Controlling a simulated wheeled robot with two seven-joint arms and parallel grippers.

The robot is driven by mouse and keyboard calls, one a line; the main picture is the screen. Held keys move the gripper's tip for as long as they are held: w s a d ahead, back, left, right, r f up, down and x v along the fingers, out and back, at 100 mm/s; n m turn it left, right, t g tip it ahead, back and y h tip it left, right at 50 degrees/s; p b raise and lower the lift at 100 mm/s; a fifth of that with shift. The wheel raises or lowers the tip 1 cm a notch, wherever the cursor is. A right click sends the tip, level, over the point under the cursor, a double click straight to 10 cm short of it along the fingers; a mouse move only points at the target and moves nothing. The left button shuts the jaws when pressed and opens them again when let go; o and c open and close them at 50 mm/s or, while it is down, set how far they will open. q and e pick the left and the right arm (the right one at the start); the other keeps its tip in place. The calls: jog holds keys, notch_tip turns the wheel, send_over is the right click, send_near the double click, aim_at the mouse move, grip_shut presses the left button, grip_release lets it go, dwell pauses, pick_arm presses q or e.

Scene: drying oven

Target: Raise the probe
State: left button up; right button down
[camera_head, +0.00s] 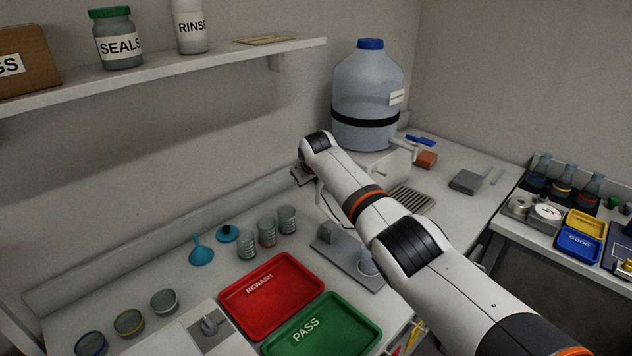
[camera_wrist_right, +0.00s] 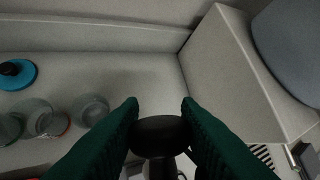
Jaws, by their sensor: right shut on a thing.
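My right arm reaches in from the right in the head view, and its gripper (camera_head: 303,177) is mostly hidden behind the wrist, over the back of the bench. In the right wrist view the dark green fingers of this gripper (camera_wrist_right: 159,118) are shut on the black rounded head of the probe (camera_wrist_right: 158,135). The probe's lower part is mostly hidden below the head. A grey stand base (camera_head: 330,243) with a clear beaker (camera_head: 367,262) lies below the arm, partly covered by it. My left gripper is not in view.
A large blue-capped carboy (camera_head: 367,98) stands on a white block behind the arm. A shelf (camera_head: 200,70) overhangs the back left.

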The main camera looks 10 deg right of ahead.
jog(key=shift+a+f, duration=0.15)
jog(key=shift+f, duration=0.05)
jog(key=c, duration=1.4)
grip_release()
jog(key=shift+o, duration=1.4)
jog(key=shift+w, duration=0.15)
jog(key=shift+r, duration=0.1)
jog(key=shift+s+r, duration=0.45)
jog(key=shift+r, duration=0.05)
jog(key=v, duration=1)
jog(key=shift+s+a+r, duration=0.1)
jog(key=shift+s+r, duration=0.05)
